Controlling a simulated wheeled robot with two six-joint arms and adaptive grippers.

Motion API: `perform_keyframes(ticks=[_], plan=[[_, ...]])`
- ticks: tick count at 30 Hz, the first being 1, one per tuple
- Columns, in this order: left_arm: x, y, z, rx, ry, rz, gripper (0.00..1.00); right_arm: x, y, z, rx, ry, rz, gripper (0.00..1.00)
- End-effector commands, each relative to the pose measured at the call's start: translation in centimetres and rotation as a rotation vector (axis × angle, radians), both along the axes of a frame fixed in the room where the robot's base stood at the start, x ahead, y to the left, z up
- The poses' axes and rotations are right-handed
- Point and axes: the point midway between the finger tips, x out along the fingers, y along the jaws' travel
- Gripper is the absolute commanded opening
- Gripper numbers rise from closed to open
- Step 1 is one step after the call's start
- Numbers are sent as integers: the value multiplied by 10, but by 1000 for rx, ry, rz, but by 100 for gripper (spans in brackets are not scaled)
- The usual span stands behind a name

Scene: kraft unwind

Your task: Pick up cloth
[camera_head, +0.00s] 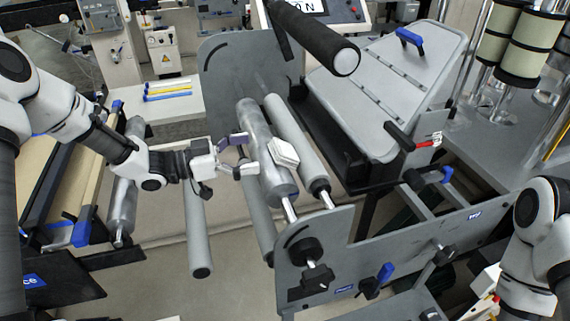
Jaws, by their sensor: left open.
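A folded white cloth (284,152) lies on top of a grey metal roller (262,140) in the middle of the machine. My left gripper (250,155) is open just left of the cloth, with its fingers pointing right toward it. The fingertips are close to the cloth's left edge; whether they touch it I cannot tell. Part of my right arm shows at the lower right edge, but its gripper is out of view.
A second grey roller (295,145) runs close along the right side. A grey side plate (335,245) with black knobs stands in front. A black handle bar (315,38) overhangs from above, and a grey hinged cover (390,85) stands to the right.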

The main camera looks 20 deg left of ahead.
Motion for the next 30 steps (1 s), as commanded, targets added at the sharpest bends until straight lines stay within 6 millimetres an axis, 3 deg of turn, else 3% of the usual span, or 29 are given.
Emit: perform_keyframes(ticks=[2, 16, 24, 25, 29, 30], plan=[[1, -2, -7, 1, 0, -1, 100, 0, 0, -7, 0, 0, 0, 44], [35, -62, -4, 4, 1, -3, 100, 0, 0, 16, 0, -1, 0, 44], [40, -67, -5, -1, 0, 1, 100, 0, 0, 15, 0, 0, 0, 44], [40, -67, -5, -1, 1, 1, 93, 0, 0, 15, 0, 0, 0, 44], [40, -67, -5, 0, 0, 0, 47, 0, 0, 15, 0, 0, 0, 44], [40, -67, -5, 0, 0, 0, 45, 0, 0, 15, 0, 0, 0, 44]])
